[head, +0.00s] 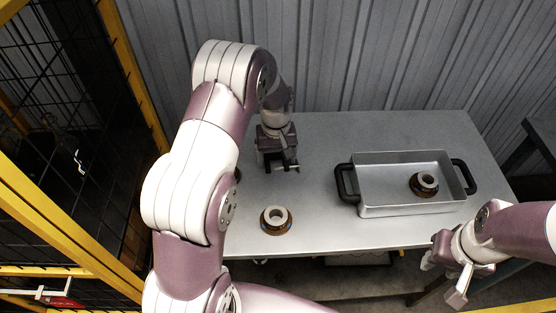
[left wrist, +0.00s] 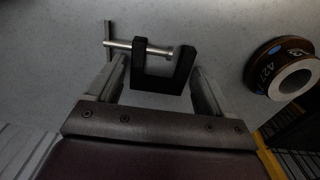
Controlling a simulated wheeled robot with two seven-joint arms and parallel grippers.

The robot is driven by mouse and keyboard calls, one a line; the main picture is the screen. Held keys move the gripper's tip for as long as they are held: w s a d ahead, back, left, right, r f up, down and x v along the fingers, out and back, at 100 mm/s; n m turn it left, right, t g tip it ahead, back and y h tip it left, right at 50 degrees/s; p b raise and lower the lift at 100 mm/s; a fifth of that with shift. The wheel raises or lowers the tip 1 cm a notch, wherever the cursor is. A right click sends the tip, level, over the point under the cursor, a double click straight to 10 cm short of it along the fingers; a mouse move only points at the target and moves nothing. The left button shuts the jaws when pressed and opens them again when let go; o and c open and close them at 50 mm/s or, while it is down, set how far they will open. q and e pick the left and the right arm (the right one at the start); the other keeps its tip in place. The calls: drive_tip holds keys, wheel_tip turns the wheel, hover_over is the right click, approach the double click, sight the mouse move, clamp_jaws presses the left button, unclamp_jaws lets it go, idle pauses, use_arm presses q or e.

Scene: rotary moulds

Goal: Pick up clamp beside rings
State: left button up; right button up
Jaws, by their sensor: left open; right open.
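The clamp (left wrist: 164,82), a black U-shaped frame with a silver screw and cross handle, lies on the table in the left wrist view. My left gripper (left wrist: 160,72) is open, with one finger on each side of the clamp's frame; whether they touch it I cannot tell. In the head view, my left gripper (head: 283,166) points down over the table and hides most or all of the clamp. A brown-and-silver ring (head: 276,219) lies on the table nearer the front edge; it also shows at right in the left wrist view (left wrist: 285,68). My right gripper (head: 453,278) is open and empty, off the front edge.
A metal tray (head: 391,212) with black handles stands on the right of the table (head: 315,130) and holds another ring (head: 424,184). My left arm covers the table's left end. A yellow-framed black mesh fence (head: 150,100) stands at left, a corrugated wall behind.

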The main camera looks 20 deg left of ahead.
use_arm(q)
drive_tip(key=c, duration=1)
drive_tip(key=shift+r, duration=0.15)
drive_tip(key=shift+c, duration=0.2)
